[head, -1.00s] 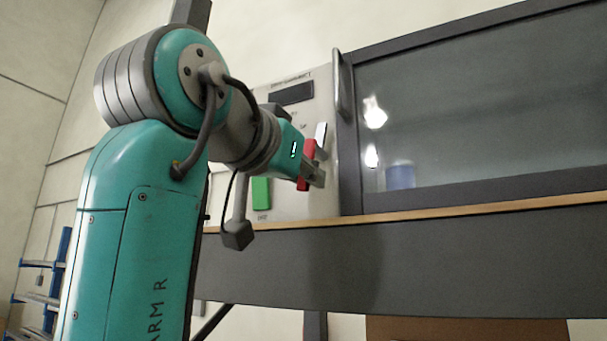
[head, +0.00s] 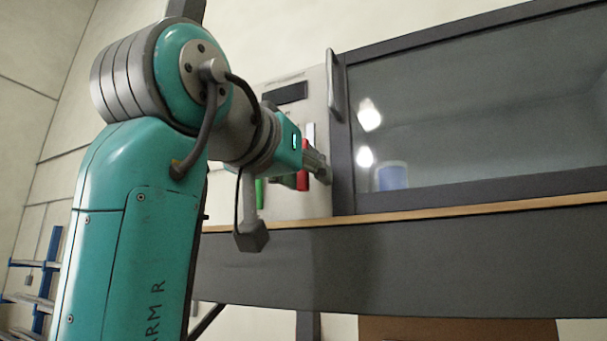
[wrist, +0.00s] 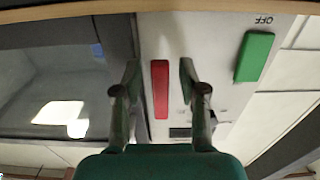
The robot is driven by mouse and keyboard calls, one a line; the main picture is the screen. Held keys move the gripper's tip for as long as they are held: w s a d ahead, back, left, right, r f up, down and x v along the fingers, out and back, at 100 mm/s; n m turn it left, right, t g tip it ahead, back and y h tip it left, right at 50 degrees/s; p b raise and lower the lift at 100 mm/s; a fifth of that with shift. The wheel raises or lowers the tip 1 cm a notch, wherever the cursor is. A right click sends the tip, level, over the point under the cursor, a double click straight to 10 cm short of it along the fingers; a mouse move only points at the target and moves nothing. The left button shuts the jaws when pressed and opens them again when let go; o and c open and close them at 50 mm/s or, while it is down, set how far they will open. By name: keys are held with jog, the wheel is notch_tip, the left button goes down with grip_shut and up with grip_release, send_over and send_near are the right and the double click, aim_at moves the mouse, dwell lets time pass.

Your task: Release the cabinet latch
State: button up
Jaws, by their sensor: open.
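A red bar (wrist: 160,90) stands on the pale control panel (wrist: 215,25) and shows between my gripper's fingers in the wrist view. In the head view the red bar (head: 303,181) is partly hidden by my gripper (head: 322,167). My gripper (wrist: 158,78) is open, with one finger on each side of the bar and a visible gap to each. I cannot tell how far the fingertips are from the panel. The glass-fronted cabinet (head: 480,110) is to the right in the head view, with an upright handle (head: 334,98). No part is marked as the latch.
A green block (wrist: 255,56) sits on the panel near the word OFF. It shows in the head view too (head: 259,192), partly covered. A dark display (head: 286,92) is above. A wooden-edged ledge (head: 440,207) runs below the cabinet. Blue-framed shelving (head: 45,270) stands far left.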

jog(key=v, duration=1.2)
dwell(0.4)
